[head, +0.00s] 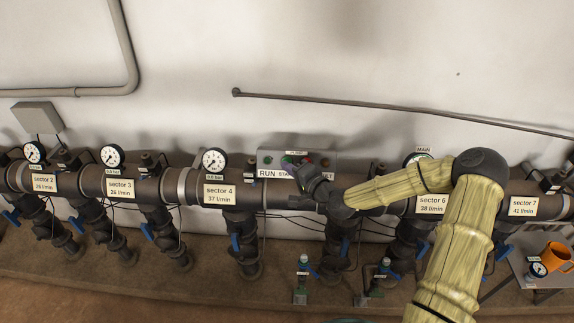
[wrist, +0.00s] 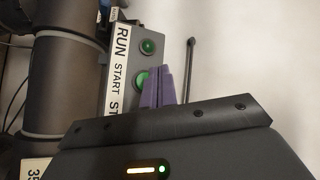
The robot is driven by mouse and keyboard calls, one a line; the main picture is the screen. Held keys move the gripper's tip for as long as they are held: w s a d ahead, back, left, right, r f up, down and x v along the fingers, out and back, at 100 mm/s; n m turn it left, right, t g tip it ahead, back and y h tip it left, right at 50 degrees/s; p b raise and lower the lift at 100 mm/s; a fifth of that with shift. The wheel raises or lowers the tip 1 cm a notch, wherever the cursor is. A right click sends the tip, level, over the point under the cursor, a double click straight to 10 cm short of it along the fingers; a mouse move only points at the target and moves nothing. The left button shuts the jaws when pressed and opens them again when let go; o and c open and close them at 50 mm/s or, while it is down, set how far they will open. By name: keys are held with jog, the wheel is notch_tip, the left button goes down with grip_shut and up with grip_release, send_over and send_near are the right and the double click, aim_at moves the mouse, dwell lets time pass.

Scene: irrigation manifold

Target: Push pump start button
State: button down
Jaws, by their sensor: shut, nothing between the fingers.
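The pump control box (head: 268,158) is a grey box on the wall behind the pipe, with a white label strip reading RUN and START. In the wrist view the box (wrist: 125,47) shows sideways, with a green RUN lamp or button (wrist: 148,47) and a green START button (wrist: 140,79) beside its label. My gripper (head: 289,163) is shut and empty, at the box front. Its purple fingers (wrist: 158,86) overlap the right edge of the START button in the wrist view. I cannot tell whether they touch it.
A thick dark pipe (head: 147,187) runs across below the box, with gauges, sector labels and blue-handled valves. A sector 4 gauge (head: 214,161) stands left of the box. The wall above is mostly clear.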

jog(key=shift+w+f+b, duration=0.3)
jog(key=shift+w+f, duration=0.05)
jog(key=shift+w, duration=0.25)
jog(key=shift+w+f+b, duration=0.3)
jog(key=shift+w+f, duration=0.05)
jog(key=shift+w, duration=0.25)
jog(key=shift+w+d, duration=0.1)
dwell(0.4)
dwell(0.6)
jog(key=shift+w+f+b, duration=0.2)
jog(key=shift+w+b, duration=0.15)
